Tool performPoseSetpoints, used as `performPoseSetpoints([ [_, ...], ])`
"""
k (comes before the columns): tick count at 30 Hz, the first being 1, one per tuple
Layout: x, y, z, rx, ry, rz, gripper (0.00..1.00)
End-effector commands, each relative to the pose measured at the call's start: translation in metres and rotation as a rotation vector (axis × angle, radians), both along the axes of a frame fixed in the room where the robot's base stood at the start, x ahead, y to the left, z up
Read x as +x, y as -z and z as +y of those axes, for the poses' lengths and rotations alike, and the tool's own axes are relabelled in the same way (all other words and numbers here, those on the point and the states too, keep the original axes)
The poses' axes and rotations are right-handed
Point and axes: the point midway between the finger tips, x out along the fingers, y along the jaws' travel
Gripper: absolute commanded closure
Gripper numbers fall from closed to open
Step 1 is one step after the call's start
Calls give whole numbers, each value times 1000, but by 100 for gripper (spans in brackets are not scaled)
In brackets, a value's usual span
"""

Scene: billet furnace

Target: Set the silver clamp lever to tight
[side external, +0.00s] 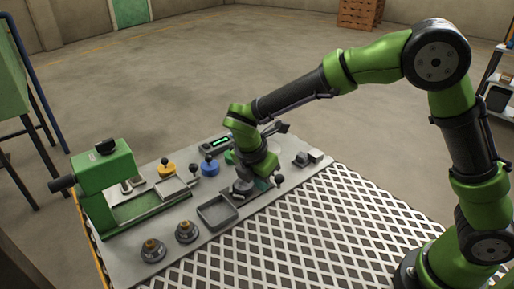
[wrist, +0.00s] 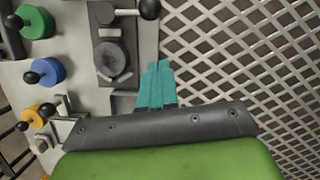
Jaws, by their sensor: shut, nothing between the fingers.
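A silver lever arm (wrist: 126,12) with a black ball end (wrist: 149,9) crosses the top of a dark grey plate in the wrist view. The ball also shows in the side view (side external: 279,180). A dark round disc (wrist: 109,60) sits on the same plate. A second ball-ended lever with silver parts (wrist: 62,106) stands at lower left in the wrist view; I cannot tell for certain which is the clamp lever. My gripper (wrist: 158,66) has teal fingers pressed together and empty. It is beside the plate's right edge, apart from the near lever's ball.
A green knob (wrist: 36,22), a blue knob (wrist: 46,72) and a yellow knob (wrist: 36,118) stand left of the plate. A shallow grey tray (side external: 218,225), two brass-topped round parts and a green press (side external: 104,168) are farther left. Open metal lattice (side external: 330,235) lies in front.

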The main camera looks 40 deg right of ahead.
Motion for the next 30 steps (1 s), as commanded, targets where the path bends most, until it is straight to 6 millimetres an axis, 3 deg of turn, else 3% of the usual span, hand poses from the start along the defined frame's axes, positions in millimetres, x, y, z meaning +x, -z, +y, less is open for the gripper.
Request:
performPoseSetpoints([
  [1,0,10,-3,-1,0,4,100],
  [10,7,15,-38,1,3,-1,100],
  [30,7,15,-45,1,-41,0,100],
])
